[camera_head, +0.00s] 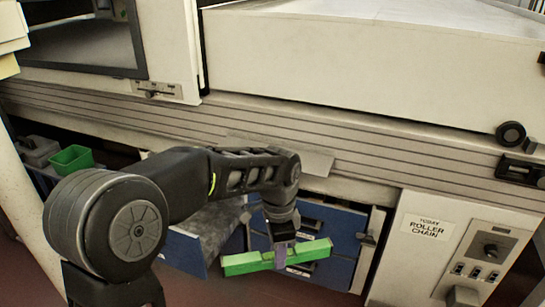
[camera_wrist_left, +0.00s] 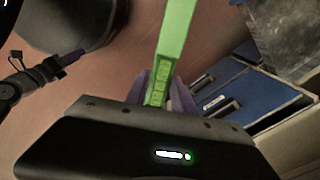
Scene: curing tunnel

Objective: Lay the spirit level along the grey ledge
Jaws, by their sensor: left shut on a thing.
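The bright green spirit level (camera_head: 240,264) is in my left gripper (camera_head: 281,257), whose purple fingers are shut around its middle. It hangs in front of the blue drawers, roughly level across the head view and lower than the ledge. In the left wrist view the level (camera_wrist_left: 176,38) runs up and away from between the fingers (camera_wrist_left: 168,95). The grey ledge (camera_head: 316,162) looks like a flat plate jutting from the ribbed machine side. It looks bare where it shows, and my left arm covers part of it. My right gripper is not in view.
Blue drawers (camera_head: 345,238) stand under the machine, and one grey-lined drawer (camera_head: 207,229) is pulled out close to the level. A white control panel (camera_head: 440,250) is at the right. A green bin (camera_head: 72,158) sits low at the left. Ribbed rails (camera_head: 400,150) run along the machine.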

